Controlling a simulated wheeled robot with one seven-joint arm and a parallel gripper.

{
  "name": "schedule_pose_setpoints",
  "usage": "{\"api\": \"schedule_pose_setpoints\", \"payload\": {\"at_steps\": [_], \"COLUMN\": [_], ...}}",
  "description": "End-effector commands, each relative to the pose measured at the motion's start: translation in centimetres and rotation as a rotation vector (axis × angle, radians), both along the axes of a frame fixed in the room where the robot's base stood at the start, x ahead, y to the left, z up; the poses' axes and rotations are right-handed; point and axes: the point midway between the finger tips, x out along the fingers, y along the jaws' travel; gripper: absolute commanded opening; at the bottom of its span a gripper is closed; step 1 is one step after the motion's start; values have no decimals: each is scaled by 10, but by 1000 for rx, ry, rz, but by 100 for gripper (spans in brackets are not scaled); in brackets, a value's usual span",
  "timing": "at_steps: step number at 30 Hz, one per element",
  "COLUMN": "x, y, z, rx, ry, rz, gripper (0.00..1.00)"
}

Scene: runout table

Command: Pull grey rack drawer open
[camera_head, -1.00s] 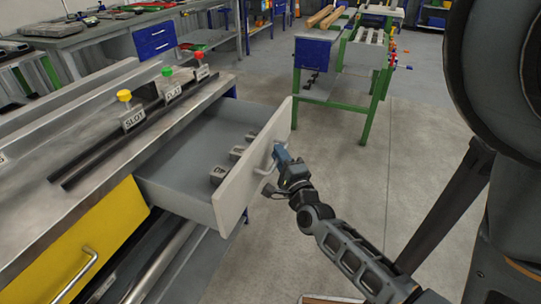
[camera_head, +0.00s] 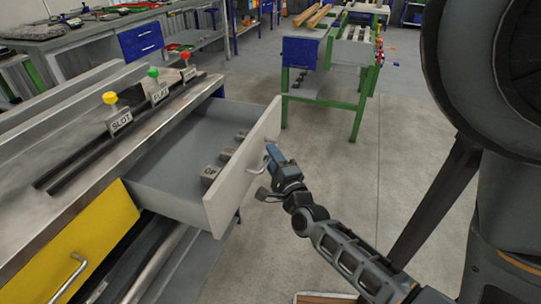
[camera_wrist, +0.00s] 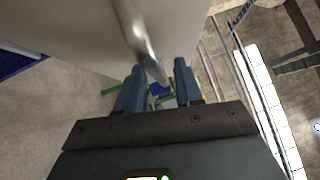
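The grey rack drawer (camera_head: 243,178) stands well out of the rack, with its pale front panel facing right. Its metal bar handle (camera_head: 257,166) is on the outer face of that panel. My gripper (camera_head: 272,158) is at the handle. In the wrist view the handle (camera_wrist: 140,40) runs down from the top, and its lower end lies between the two blue fingertips (camera_wrist: 160,72). Several small metal blocks (camera_head: 210,175) lie inside the drawer. The head view partly hides the finger contact.
A yellow drawer (camera_head: 75,245) with its own handle is at the lower left. Knobbed blocks (camera_head: 118,120) labelled SLOT and FLAT stand on the metal rack top (camera_head: 60,215). A blue and green bench (camera_head: 305,55) stands behind. The grey floor (camera_head: 350,190) right of the drawer is clear.

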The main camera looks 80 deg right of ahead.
Motion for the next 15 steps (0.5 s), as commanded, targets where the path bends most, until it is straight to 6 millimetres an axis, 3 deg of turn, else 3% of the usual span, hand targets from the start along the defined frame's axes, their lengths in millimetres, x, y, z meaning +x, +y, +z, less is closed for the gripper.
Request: {"api": "schedule_pose_setpoints", "payload": {"at_steps": [9,15], "x": [-26,-33], "y": [43,56], "z": [-9,-9], "rx": [3,1], "ry": [2,0], "rz": [0,0], "gripper": [35,35]}}
